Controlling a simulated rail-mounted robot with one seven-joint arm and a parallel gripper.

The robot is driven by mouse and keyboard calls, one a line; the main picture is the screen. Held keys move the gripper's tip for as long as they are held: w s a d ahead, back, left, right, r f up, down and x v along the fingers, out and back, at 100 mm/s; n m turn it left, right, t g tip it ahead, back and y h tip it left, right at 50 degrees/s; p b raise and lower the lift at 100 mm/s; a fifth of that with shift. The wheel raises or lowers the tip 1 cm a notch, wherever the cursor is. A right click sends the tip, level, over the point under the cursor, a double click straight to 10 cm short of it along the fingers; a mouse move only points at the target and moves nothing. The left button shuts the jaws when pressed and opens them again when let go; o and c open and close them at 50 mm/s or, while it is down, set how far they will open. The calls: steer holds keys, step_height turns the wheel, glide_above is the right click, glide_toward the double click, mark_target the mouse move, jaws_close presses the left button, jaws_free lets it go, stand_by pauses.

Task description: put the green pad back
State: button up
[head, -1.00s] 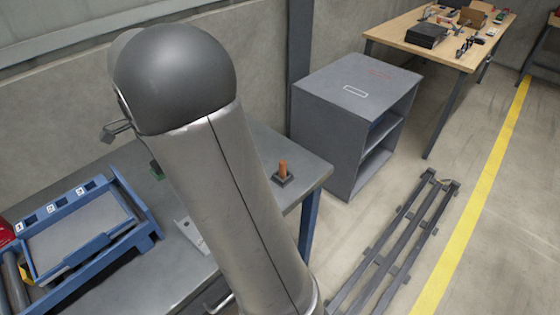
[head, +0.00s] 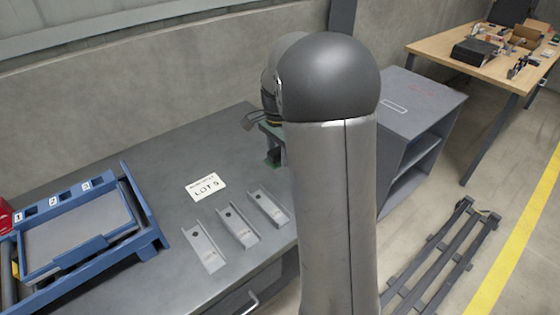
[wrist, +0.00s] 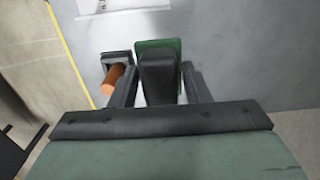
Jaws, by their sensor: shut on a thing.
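The green pad (wrist: 172,45) shows in the wrist view as a green edge around a dark upright block (wrist: 158,75). My gripper (wrist: 158,85) has one finger on each side of that block and is shut on it. In the head view a small green piece (head: 272,157) shows just left of my arm, above or on the grey bench. The gripper there is mostly hidden behind my arm. I cannot tell whether the pad touches the bench.
An orange peg on a dark base (wrist: 112,78) stands close beside the left finger. Metal channels (head: 238,225), a LOT 5 card (head: 206,187) and a blue tray frame (head: 150,236) are on the bench (head: 130,145). A grey cabinet (head: 430,105) stands beyond my arm.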

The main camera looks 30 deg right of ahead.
glide_above(278, 170)
steer(key=f, duration=0.4)
steer(key=f+p, duration=0.1)
steer(key=shift+s+a+f, duration=0.15)
steer(key=shift+s+f, duration=0.2)
steer(key=shift+f, duration=0.05)
steer(key=shift+w+f, duration=0.25)
steer(key=shift+f, duration=1.65)
steer(key=shift+f, duration=0.1)
steer(key=shift+f, duration=0.15)
steer(key=o, duration=1)
steer(key=shift+c, duration=0.2)
